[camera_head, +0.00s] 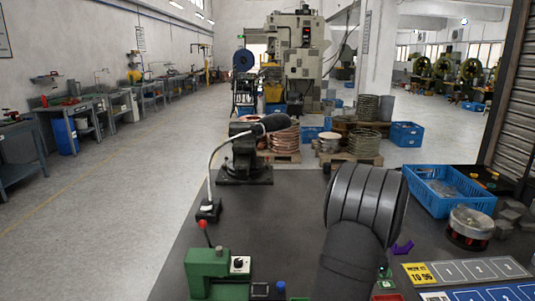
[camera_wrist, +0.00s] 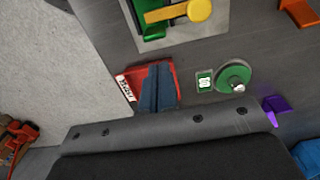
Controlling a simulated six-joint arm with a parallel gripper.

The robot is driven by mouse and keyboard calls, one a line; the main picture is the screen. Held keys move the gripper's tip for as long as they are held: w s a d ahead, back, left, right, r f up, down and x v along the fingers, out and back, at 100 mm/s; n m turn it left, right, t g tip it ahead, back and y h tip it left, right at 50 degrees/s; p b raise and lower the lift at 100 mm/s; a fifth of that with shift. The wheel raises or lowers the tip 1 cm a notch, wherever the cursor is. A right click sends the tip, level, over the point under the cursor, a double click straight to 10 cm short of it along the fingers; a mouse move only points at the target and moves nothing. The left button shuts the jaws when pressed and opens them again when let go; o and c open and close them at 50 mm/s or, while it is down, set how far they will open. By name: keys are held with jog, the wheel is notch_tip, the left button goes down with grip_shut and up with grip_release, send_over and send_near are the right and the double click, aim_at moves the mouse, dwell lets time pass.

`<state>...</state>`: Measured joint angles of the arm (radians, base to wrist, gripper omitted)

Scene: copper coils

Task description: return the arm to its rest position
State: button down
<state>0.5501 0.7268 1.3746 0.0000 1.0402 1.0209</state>
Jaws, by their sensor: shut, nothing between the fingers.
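My gripper (camera_wrist: 160,68) shows in the wrist view as two blue-grey fingers closed together, with nothing between them. They reach up from the wide dark gripper body along the bottom of that view. In the picture they overlap a red tray (camera_wrist: 130,86) with a white label; I cannot tell the height gap between them. In the head view my dark ribbed arm stands over the right-middle of the dark bench (camera_head: 290,215). The gripper fingers are hidden in the head view.
In the head view, a green press (camera_head: 205,272) with a red-knobbed lever stands front left. A black clamp-like device (camera_head: 245,160) stands behind it. The bench's middle left is clear.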

jog(key=shift+r, duration=0.3)
notch_tip(320, 180, down, 7)
jog(key=shift+f, duration=0.1)
jog(key=shift+a, duration=0.2)
dwell(0.4)
jog(key=shift+d+r, duration=0.1)
jog(key=shift+r, duration=0.1)
